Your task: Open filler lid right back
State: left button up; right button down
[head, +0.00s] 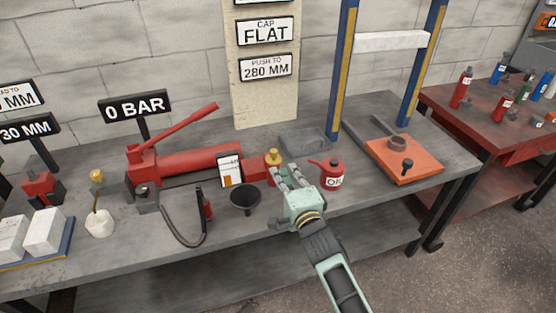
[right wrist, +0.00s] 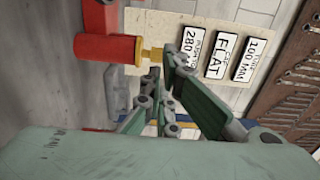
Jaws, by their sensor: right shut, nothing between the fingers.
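The red hand pump (head: 200,160) lies along the bench. At its right end a red filler neck bears a brass-coloured lid (head: 273,155). In the right wrist view the red neck (right wrist: 105,48) lies sideways, with the brass lid (right wrist: 151,55) at its end. I cannot tell how far the lid stands open. My right gripper (head: 282,174) is shut and empty, just in front of and below the lid in the head view. Its fingertips (right wrist: 162,72) show close to the lid in the right wrist view; contact is unclear. My left gripper is not in view.
A black funnel (head: 244,198) and a gauge card (head: 231,170) stand left of my right gripper. A red oil can (head: 329,173) stands close on its right. A grey tray (head: 305,140) lies behind. A blue press frame and orange plate (head: 405,160) are further right.

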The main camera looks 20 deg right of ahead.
aim_at(275, 154)
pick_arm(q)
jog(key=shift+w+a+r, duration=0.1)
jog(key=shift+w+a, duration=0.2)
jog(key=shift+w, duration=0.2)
pick_arm(e)
jog(key=w, duration=0.5)
jog(key=shift+w+a, duration=0.1)
jog(key=shift+w, duration=0.3)
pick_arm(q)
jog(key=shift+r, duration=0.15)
